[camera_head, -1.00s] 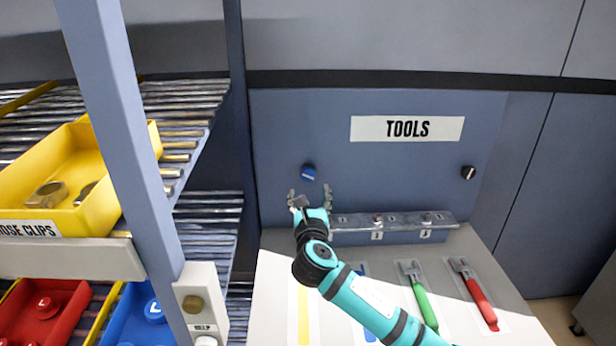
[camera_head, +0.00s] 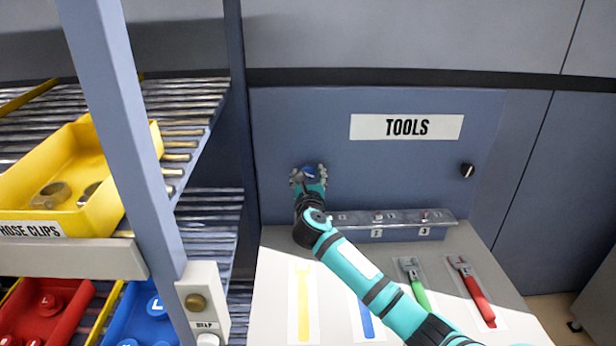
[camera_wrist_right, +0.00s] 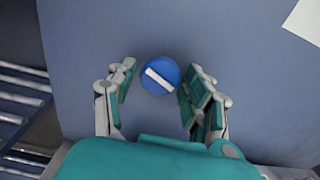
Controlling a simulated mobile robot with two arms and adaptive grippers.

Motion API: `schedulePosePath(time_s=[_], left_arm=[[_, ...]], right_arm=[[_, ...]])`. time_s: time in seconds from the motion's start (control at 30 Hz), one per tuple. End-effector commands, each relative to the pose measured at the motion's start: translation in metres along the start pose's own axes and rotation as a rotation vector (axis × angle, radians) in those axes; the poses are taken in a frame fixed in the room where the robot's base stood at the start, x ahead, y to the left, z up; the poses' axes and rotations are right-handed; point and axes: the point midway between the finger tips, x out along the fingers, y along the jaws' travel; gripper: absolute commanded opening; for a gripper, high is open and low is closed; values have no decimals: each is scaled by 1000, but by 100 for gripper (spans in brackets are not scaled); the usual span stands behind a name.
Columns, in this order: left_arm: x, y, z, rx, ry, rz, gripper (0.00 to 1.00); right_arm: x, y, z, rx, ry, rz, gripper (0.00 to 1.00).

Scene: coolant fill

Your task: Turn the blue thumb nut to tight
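The blue thumb nut (camera_head: 309,173) is on the blue-grey tool panel, left of the TOOLS label. In the right wrist view the blue thumb nut (camera_wrist_right: 161,75) is round with a white bar slanting down to the right. My right gripper (camera_head: 309,177) is at the nut, with its fingers on either side. In the right wrist view the right gripper (camera_wrist_right: 158,88) is open; a gap shows at the left finger, and the right finger is close to the nut. I cannot tell whether it touches. My left gripper is not in view.
A grey rail (camera_head: 400,219) runs below the nut. A green-handled tool (camera_head: 416,283) and a red-handled tool (camera_head: 472,291) lie on the white worktop. A rack upright (camera_head: 120,140) and a yellow bin (camera_head: 92,205) stand left.

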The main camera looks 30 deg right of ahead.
Motion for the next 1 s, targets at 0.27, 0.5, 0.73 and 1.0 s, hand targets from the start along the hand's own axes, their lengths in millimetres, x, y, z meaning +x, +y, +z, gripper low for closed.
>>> schedulePosePath(time_s=[0.27, 0.5, 0.73, 1.0], left_arm=[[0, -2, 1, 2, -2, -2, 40], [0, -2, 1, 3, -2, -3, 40], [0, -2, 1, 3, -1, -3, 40], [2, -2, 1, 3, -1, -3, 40]], right_arm=[[0, 0, 0, 0, 0, 0, 12], [0, 0, 0, 11, 1, 0, 6], [0, 0, 0, 95, 1, -1, 6], [0, 1, -1, 309, 1, -2, 6]])
